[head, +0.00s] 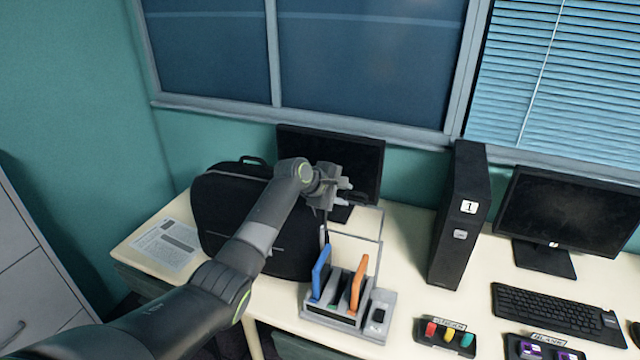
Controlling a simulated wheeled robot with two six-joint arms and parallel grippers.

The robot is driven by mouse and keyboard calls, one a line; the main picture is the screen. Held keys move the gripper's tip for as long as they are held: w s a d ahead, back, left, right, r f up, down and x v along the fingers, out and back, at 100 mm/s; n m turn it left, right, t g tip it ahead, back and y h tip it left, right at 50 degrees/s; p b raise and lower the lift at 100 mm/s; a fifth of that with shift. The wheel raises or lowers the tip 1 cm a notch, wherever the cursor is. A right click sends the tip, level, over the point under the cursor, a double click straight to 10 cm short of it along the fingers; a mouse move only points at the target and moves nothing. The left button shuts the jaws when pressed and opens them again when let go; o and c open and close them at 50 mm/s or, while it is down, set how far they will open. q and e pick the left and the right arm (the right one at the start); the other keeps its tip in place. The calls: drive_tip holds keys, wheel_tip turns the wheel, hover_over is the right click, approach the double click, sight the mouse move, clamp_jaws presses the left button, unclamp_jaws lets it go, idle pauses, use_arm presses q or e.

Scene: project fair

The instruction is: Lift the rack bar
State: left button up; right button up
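A grey rack (335,322) stands on the desk, with a blue upright piece (320,273) and an orange upright piece (357,285) in its slots. A thin grey rack bar (381,228) forms a frame above the rack's back. My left gripper (345,192) is at the upper left of this frame, in front of a dark monitor. Its fingers are small and partly overlap, so I cannot tell whether they are open or shut, or whether they touch the bar. My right gripper is not in view.
A black bag (218,215) stands behind my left arm, beside a printed sheet (165,246). A black computer tower (460,215) stands right of the rack. A tray of coloured pieces (447,336) and a keyboard (555,312) lie farther right.

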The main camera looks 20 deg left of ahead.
use_arm(q)
drive_tip(key=b+v, duration=0.1)
drive_tip(key=v, duration=0.8)
drive_tip(key=shift+s+r+b, duration=0.2)
drive_tip(key=shift+r+b, duration=0.1)
drive_tip(key=shift+b, duration=0.05)
drive_tip(key=shift+a, duration=0.1)
